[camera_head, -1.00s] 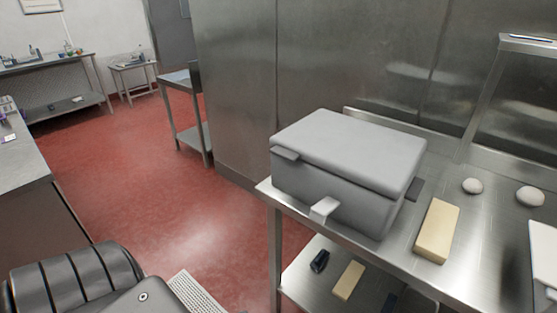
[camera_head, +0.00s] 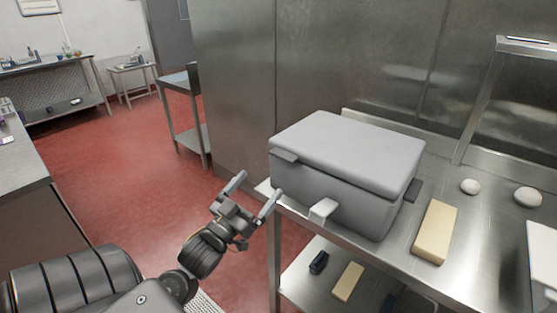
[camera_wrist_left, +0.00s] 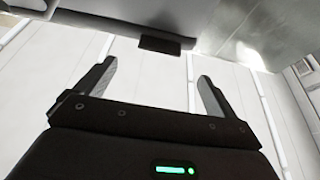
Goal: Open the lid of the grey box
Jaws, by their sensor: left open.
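The grey box (camera_head: 330,195) stands on the steel table in the head view. Its lid (camera_head: 350,150) is closed. A small dark grey tab (camera_head: 284,155) sticks out at the lid's left front corner, and a light latch-like piece (camera_head: 322,209) is on the front. My left gripper (camera_head: 257,185) is open and empty, just left of the box and apart from it, near the table's left corner. In the left wrist view its two fingers (camera_wrist_left: 155,82) are spread with nothing between them. My right gripper is not in view.
A yellow block (camera_head: 436,232) and two white round things (camera_head: 470,187) (camera_head: 528,197) lie on the table (camera_head: 487,235) right of the box. A lower shelf (camera_head: 325,285) holds another yellow block (camera_head: 348,281). A steel wall (camera_head: 340,65) stands behind. Red floor is open to the left.

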